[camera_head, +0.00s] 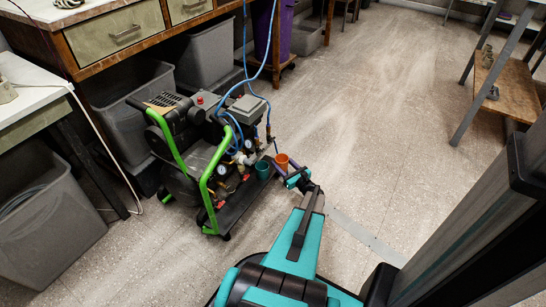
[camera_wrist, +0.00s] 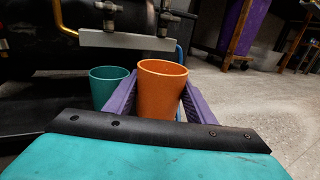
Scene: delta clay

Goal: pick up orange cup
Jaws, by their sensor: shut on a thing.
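The orange cup (camera_wrist: 162,92) stands upright between the two purple fingers of my gripper (camera_wrist: 158,100) in the wrist view. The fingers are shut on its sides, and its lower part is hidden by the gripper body. In the head view the orange cup (camera_head: 282,160) is small, at the end of my teal arm, beside the compressor. My gripper (camera_head: 287,170) shows there too. A teal cup (camera_wrist: 108,86) stands just left of the left finger, and it also shows in the head view (camera_head: 263,169). I cannot tell whether the orange cup is off its support.
A black compressor with a green frame (camera_head: 205,165) and blue hoses is close to the left of my gripper. Grey bins (camera_head: 45,220) stand under the benches on the left. A wooden shelf table (camera_head: 508,88) is at the right. The floor (camera_head: 375,110) between is clear.

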